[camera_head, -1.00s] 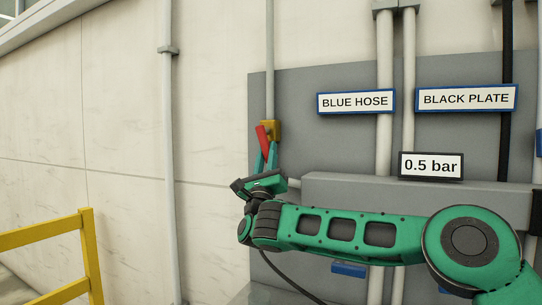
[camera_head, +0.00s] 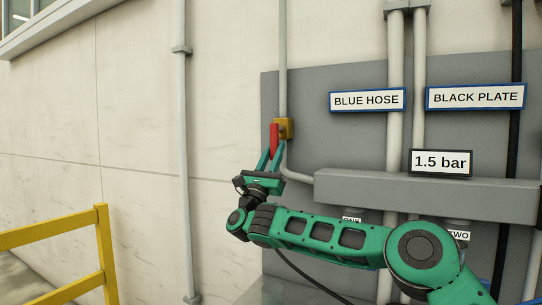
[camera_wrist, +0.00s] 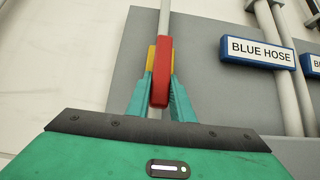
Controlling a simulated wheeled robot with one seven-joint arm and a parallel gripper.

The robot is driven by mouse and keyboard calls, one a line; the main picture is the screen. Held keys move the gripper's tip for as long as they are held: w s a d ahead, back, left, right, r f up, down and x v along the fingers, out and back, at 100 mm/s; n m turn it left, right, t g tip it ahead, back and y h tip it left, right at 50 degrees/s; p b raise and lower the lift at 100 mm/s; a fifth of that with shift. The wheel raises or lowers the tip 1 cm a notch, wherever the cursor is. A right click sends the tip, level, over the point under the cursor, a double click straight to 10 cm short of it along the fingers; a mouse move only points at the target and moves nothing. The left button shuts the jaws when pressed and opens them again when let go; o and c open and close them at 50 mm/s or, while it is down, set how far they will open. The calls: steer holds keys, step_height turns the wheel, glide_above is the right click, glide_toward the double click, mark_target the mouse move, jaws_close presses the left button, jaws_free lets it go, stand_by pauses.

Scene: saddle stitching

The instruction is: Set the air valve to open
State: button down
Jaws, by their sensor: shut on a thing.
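The air valve is a yellow block (camera_head: 287,128) on a thin grey pipe at the left edge of the grey wall panel. Its red lever (camera_head: 274,140) stands almost upright in front of the block. My gripper (camera_head: 271,158) reaches up from below, and its two teal fingers are shut on the lower part of the lever. In the wrist view the red lever (camera_wrist: 161,72) stands between the fingers, with the yellow block (camera_wrist: 151,57) partly hidden behind it. A display (camera_head: 441,162) on the grey box reads 1.5 bar.
Signs reading BLUE HOSE (camera_head: 367,100) and BLACK PLATE (camera_head: 475,96) hang right of the valve. A long grey box (camera_head: 400,196) juts out behind my arm. A yellow railing (camera_head: 104,255) stands at lower left.

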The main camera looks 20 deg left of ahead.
steer(key=c, duration=1.6)
jaws_free()
steer(key=shift+a, duration=0.15)
steer(key=shift+o, duration=0.2)
steer(key=v, duration=1)
steer(key=shift+s+f, duration=0.2)
steer(key=shift+f, duration=0.15)
